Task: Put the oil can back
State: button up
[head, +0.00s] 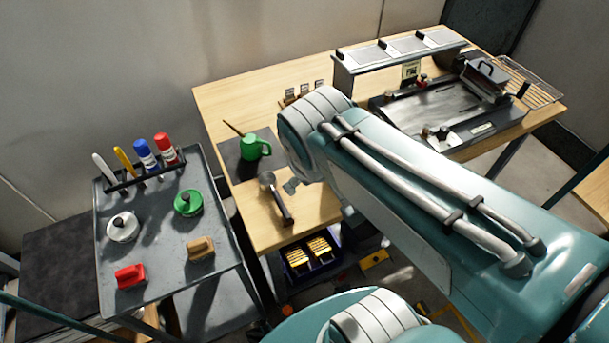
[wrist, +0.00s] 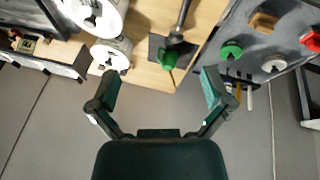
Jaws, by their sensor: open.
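The green oil can (head: 256,146), with a thin brown spout, stands on a dark mat (head: 229,150) near the left end of the wooden bench. In the wrist view the can (wrist: 168,57) is at the upper middle, beyond my fingertips and between their lines. My gripper (wrist: 157,88) is open and empty, with its fingers wide apart. Nothing touches the can. In the head view my gripper cannot be made out; my arm covers the middle of the bench.
A hand tool with a dark handle (head: 281,205) lies close in front of the mat. A grey cart (head: 160,220) holds a bottle rack, round pieces and blocks.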

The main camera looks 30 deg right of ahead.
jog(key=shift+s+a+r+m+t+y, duration=0.7)
jog(key=shift+s+a+r+m+y, duration=0.3)
jog(key=shift+s+m, duration=0.2)
jog(key=shift+w, duration=0.1)
